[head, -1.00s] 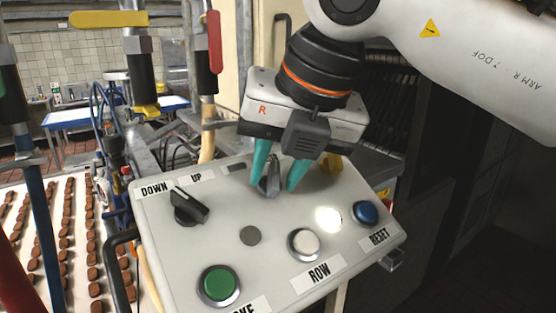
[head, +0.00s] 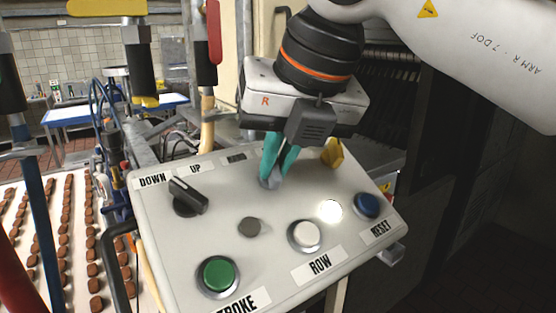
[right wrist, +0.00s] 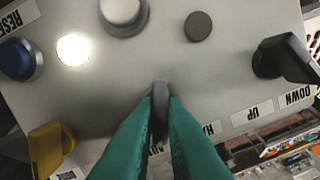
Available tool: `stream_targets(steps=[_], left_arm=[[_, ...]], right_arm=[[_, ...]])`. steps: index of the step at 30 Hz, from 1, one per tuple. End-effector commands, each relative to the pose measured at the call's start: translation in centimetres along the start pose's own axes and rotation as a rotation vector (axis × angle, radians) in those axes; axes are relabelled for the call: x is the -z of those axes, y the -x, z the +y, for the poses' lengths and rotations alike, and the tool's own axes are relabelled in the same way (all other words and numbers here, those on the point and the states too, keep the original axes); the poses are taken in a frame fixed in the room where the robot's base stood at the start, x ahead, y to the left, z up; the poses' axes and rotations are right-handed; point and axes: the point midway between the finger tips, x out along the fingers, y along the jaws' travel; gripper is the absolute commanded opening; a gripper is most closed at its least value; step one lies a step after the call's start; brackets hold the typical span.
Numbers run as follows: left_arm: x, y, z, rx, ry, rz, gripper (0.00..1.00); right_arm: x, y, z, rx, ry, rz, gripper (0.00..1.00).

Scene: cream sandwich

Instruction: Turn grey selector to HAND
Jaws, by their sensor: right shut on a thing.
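The grey selector (right wrist: 160,105) sits on the sloped control panel (head: 160,222), between the black DOWN/UP selector and the yellow knob. My right gripper (head: 277,180) has its teal fingers closed around the grey selector, one on each side; its fingertips also show in the right wrist view (right wrist: 160,100). The fingers hide most of the grey selector in the head view. In the right wrist view a label beside the selector, partly hidden by a finger, shows a letter H (right wrist: 209,129). My left gripper is not in view.
Near the grip are the black selector (head: 188,196), yellow knob (head: 332,153), lit white lamp (head: 330,211), blue RESET button (head: 367,205), white ROW button (head: 306,235) and green button (head: 218,275). Red and yellow handles hang at the upper left. Brown pieces lie in rows on a white belt (head: 45,290).

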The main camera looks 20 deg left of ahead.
Motion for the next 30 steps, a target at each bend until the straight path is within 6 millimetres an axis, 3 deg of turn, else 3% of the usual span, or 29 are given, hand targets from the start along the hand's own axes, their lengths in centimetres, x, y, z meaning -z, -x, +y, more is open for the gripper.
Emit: stream_targets(steps=[18,30], left_arm=[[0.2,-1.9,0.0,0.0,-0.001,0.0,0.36],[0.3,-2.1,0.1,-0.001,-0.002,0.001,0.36]], right_arm=[[-0.3,-0.4,-0.2,-0.042,0.565,-0.01,0.0],[-0.4,-0.4,-0.2,-0.059,0.827,-0.014,0.0]])
